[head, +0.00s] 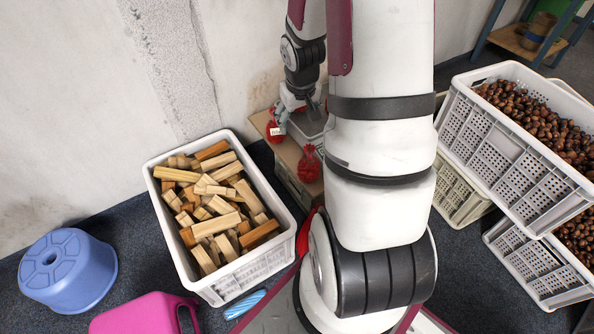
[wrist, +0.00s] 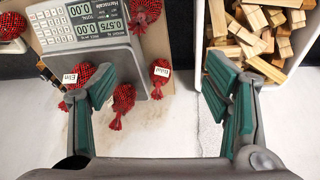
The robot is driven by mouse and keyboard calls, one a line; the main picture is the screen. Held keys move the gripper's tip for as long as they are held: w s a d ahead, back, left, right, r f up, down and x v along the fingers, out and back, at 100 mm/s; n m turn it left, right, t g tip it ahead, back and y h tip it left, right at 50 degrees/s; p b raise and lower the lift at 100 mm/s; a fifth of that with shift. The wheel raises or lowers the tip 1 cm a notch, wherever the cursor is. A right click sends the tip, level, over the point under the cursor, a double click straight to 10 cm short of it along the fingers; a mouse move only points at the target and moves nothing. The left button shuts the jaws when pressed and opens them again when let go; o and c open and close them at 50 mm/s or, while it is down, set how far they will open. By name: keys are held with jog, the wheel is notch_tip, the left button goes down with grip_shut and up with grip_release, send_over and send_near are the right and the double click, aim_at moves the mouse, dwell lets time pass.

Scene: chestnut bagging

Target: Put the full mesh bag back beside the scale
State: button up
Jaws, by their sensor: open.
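Several red mesh bags lie around the grey scale (wrist: 95,38). One labelled bag (wrist: 160,76) and another bag (wrist: 122,100) are beside the scale's edge, within the gap between my fingers in the wrist view. A labelled bag (wrist: 78,80) is partly hidden by my left finger, and another (wrist: 145,12) is at the scale's top right. The head view shows one bag (head: 275,131) below my gripper (head: 291,104) and one bag (head: 309,165) at the bench's front. My gripper (wrist: 163,82) is open, with no bag held. I cannot tell which bag is the full one.
A white crate of wood blocks (head: 285,247) stands left of the bench (head: 262,122). Crates of chestnuts (head: 490,152) are at the right. A wall is behind.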

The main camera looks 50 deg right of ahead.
jog(key=s+a+r+n, duration=0.1)
jog(key=s+a+r, duration=0.2)
jog(key=a+r, duration=0.5)
jog(key=s+a+r+n, duration=0.1)
jog(key=s+a+r, duration=0.3)
jog(key=a+r, duration=0.35)
jog(key=s+a+r+n+g+y, duration=0.1)
jog(key=s+a+r, duration=0.2)
jog(key=s+a, duration=0.2)
jog(key=s+a+r+n+g+y, duration=0.1)
jog(key=s+a+r, duration=0.2)
jog(key=s, duration=0.9)
jog(key=a, duration=0.3)
jog(key=shift+s+a+r+n, duration=0.15)
jog(key=shift+a+n, duration=0.15)
notch_tip(320, 180, up, 25)
jog(key=t+p, duration=0.3)
jog(key=p, duration=2)
jog(key=shift+d+r+t+p, duration=0.15)
jog(key=shift+r+t+p, duration=0.05)
jog(key=shift+t+p, duration=0.15)
